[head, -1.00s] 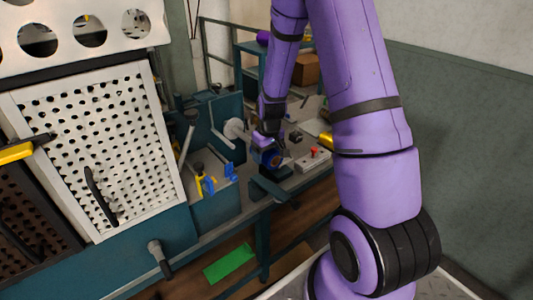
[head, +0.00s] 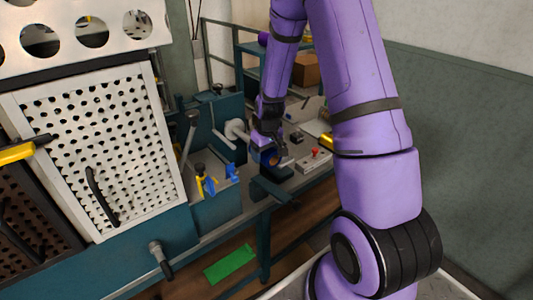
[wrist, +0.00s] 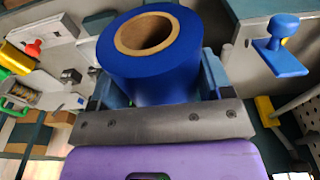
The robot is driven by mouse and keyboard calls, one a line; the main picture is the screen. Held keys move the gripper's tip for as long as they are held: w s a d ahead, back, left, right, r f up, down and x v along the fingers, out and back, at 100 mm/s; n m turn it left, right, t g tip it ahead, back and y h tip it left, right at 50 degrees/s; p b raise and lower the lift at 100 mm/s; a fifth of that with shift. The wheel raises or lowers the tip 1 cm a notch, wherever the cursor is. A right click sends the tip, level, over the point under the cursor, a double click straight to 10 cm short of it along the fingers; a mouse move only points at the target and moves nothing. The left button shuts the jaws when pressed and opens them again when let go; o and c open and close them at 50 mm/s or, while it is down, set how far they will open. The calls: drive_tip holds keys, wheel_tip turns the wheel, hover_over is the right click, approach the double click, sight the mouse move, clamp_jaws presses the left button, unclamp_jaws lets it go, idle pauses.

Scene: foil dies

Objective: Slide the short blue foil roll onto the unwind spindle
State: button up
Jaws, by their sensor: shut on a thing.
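The short blue foil roll (wrist: 150,75) fills the middle of the wrist view, its brown cardboard core open towards the camera. My gripper (wrist: 158,88) is shut on it, with a finger on each side. In the head view my gripper (head: 268,143) points down over the bench, and the roll (head: 269,158) shows small below it. Left of the gripper, a pale grey round flange with a short rod (head: 236,129) sticks out from a teal panel; it looks like the unwind spindle. The roll is apart from it, to its right and lower. The spindle cannot be made out in the wrist view.
A control box with a red button (head: 315,154) stands right of the roll. Yellow and blue clamp-like parts (head: 207,182) are at the bench front. A blue knobbed part (wrist: 283,45) is at upper right in the wrist view. A perforated white panel (head: 105,145) stands left.

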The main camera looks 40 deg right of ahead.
sight(244, 134)
drive_tip(key=shift+w+a, duration=0.2)
drive_tip(key=shift+w, duration=6.3)
drive_tip(key=o, duration=1.1)
drive_tip(key=shift+o, duration=0.2)
drive_tip(key=shift+r, duration=0.1)
wheel_tip(244, 134, up, 11)
drive_tip(key=s, duration=0.1)
drive_tip(key=shift+s+f, duration=0.15)
drive_tip(key=shift+f, duration=0.05)
